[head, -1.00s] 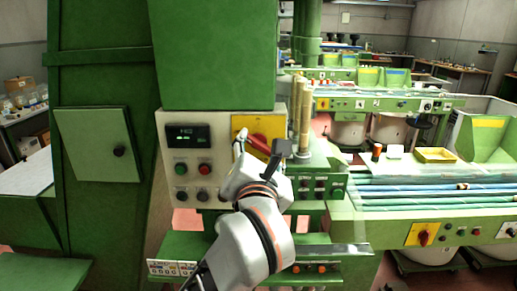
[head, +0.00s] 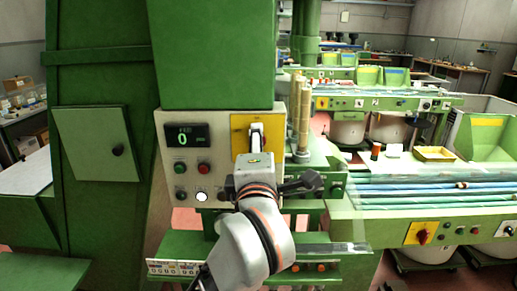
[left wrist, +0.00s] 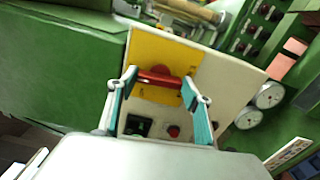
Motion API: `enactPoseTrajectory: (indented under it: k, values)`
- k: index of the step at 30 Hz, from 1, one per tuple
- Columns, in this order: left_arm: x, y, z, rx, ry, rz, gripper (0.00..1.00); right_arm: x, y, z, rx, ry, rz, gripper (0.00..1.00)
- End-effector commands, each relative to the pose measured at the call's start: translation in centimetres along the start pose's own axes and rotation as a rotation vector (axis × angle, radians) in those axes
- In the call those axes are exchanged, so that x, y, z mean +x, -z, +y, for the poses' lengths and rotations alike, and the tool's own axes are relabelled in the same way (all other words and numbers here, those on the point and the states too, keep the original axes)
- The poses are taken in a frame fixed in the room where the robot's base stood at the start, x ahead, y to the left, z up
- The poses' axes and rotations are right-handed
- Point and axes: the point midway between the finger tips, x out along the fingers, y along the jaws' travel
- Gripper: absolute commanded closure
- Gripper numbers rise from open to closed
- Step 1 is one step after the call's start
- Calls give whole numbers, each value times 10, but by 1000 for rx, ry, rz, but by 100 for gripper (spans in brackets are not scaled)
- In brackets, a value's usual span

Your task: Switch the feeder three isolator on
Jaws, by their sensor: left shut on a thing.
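The isolator is a red handle (left wrist: 160,78) on a round red boss in front of a yellow plate (left wrist: 150,48). In the left wrist view the handle spans between the two teal-padded fingers of my left gripper (left wrist: 160,80), which is shut on it. It runs roughly along the panel's vertical. In the head view my left gripper (head: 256,135) covers the handle in front of the yellow plate (head: 239,124). No feeder label is readable. My right gripper is not in view.
Left of the plate, the panel carries a display (head: 187,135) showing a green 0, a green button (head: 181,169), a red button (head: 204,168) and a lit white lamp (head: 202,196). Wooden rods (head: 300,110) stand close at the right. Another yellow plate with a red switch (head: 422,235) is on the right bench.

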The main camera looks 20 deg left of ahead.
Motion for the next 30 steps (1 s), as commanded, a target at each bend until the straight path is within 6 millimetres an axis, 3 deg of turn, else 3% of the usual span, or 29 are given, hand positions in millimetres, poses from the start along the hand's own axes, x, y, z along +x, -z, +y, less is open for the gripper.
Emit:
enactPoseTrajectory:
  k: [9,24,25,26,30]
  values:
    - [0,0,-1,98,2,-1,72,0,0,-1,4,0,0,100]
    - [0,0,-1,115,2,-1,72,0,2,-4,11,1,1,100]
    - [0,0,-1,115,2,-1,43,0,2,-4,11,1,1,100]
    - [0,0,-1,115,2,-1,35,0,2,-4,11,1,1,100]
    - [0,0,-1,114,1,-1,33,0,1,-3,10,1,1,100]
